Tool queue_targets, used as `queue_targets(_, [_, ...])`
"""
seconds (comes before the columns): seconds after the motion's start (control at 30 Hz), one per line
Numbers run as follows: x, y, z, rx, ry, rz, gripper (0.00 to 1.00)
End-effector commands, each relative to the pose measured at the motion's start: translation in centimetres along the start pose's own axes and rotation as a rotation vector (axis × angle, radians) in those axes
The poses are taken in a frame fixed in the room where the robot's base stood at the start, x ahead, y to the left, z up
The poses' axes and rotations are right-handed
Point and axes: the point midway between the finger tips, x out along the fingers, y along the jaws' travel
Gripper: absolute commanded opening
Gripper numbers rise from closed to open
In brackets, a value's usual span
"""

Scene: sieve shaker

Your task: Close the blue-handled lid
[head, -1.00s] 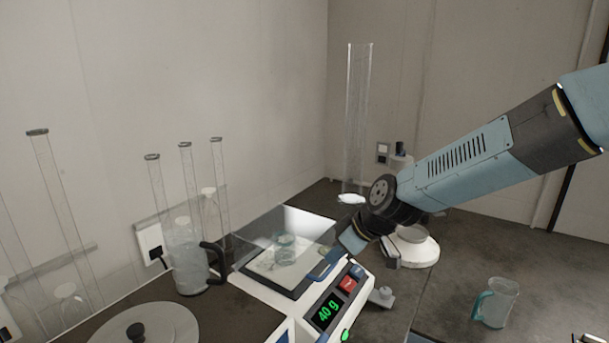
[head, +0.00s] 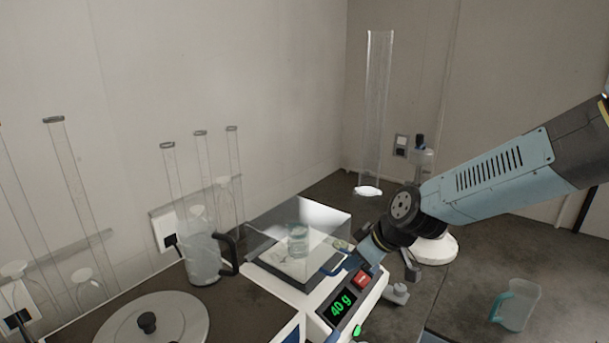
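The blue-handled lid (head: 278,226) is a clear panel over the weighing bay of a white and blue balance (head: 372,292). A small glass beaker (head: 298,238) stands inside on the plate. My gripper (head: 364,264) points down just right of the handle, close to it. Its fingertips are small and partly hidden by the wrist, so I cannot tell their opening or whether they touch the handle. Whether the lid is fully down is unclear.
The balance display (head: 341,303) reads 40 g, beside a red button (head: 361,279). A glass jug (head: 203,259) stands close left of the balance. A round lid (head: 152,325) lies at front left. A teal-handled jug (head: 517,305) stands at right, with bare bench around it.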

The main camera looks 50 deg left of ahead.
Motion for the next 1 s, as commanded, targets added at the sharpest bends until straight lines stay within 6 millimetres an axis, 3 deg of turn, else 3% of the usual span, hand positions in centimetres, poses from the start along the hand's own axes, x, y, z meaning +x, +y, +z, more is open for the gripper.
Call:
queue_targets(0.27, [-0.5,-0.2,0.3,0.002,-0.006,-0.006,0.00])
queue_targets(1.0, [-10.2,-0.2,0.0,0.001,0.000,0.002,0.00])
